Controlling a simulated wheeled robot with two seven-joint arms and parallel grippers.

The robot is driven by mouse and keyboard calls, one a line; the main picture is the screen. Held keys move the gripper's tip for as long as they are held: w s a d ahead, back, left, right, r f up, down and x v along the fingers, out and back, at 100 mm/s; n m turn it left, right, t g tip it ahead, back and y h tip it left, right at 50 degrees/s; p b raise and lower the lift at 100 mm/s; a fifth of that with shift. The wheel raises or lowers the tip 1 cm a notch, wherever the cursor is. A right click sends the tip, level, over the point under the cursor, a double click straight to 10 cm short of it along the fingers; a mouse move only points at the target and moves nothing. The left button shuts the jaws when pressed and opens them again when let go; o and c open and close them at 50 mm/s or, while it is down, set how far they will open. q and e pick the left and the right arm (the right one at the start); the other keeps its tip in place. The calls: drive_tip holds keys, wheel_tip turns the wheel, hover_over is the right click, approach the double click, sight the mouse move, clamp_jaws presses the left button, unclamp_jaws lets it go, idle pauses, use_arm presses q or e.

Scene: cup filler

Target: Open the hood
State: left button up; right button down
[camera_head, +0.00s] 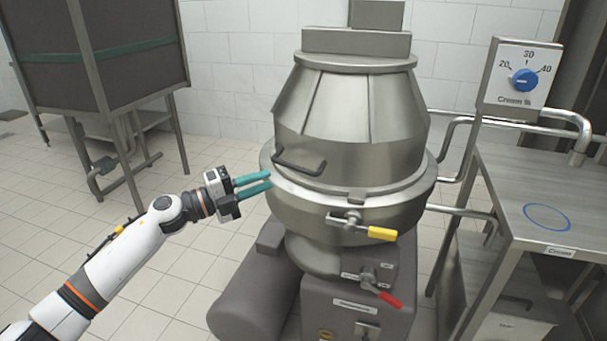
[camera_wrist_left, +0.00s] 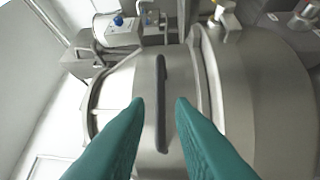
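The hood (camera_head: 350,115) is the steel, cone-shaped upper part of the machine, and it sits down on the wide round bowl (camera_head: 350,215). A dark bar handle (camera_head: 301,167) is fixed low on the hood's left front. My left gripper (camera_head: 270,181) is open and empty, with its teal fingers pointing at the handle from the left. In the left wrist view the handle (camera_wrist_left: 161,100) stands upright in the picture, between the two fingers and beyond their tips. The fingers appear apart from it. My right gripper is not in view.
A yellow lever (camera_head: 381,233) and a red lever (camera_head: 389,299) stick out from the machine's front. At the right are a steel table (camera_head: 563,205) and a dial box (camera_head: 520,75) with a blue knob. A dark cabinet (camera_head: 100,55) stands at the left. The tiled floor between is clear.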

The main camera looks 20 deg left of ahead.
use_arm(q)
drive_tip(key=x, duration=1.1)
clamp_jaws()
